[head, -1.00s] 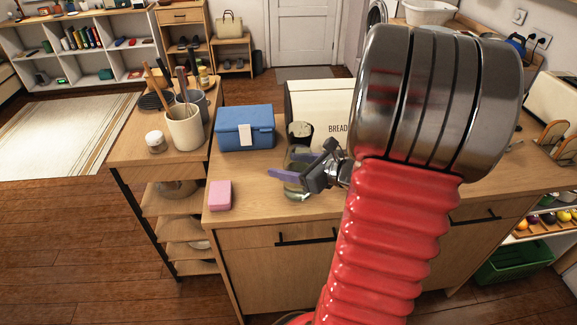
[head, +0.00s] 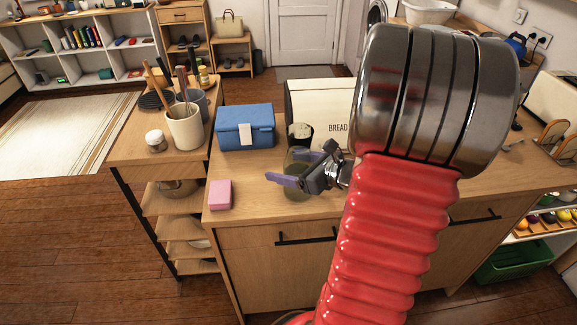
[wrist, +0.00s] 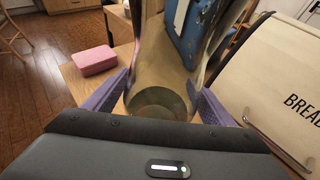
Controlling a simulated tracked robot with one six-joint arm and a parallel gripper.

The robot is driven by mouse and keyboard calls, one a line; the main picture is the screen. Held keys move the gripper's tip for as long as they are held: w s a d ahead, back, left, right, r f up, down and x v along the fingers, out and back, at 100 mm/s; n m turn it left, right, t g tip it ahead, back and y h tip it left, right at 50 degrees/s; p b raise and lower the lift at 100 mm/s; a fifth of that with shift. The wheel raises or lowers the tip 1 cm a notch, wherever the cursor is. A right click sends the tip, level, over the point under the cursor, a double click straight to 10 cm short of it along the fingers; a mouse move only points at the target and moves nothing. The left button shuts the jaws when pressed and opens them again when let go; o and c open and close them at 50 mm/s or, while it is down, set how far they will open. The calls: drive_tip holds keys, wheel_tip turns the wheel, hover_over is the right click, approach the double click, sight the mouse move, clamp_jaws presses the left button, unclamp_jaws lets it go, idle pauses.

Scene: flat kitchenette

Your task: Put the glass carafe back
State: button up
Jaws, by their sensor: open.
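The glass carafe (head: 297,163) stands upright on the wooden counter, in front of the bread box. It is clear with a dark upper part. My gripper (head: 300,172) is at the carafe from the right, with its purple fingers apart. In the wrist view the carafe (wrist: 160,70) stands between the two purple fingers of my gripper (wrist: 163,100), one on each side. Whether either finger touches the glass I cannot tell. My arm hides part of the counter to the right.
A blue box (head: 245,127) and a pink sponge (head: 220,195) are left of the carafe. The cream bread box (head: 318,105) is close behind it. Bare counter lies between sponge and carafe.

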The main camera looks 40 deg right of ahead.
drive_tip(key=shift+r, duration=0.1)
drive_tip(key=v, duration=1.2)
idle(0.5)
drive_tip(key=shift+r, duration=0.1)
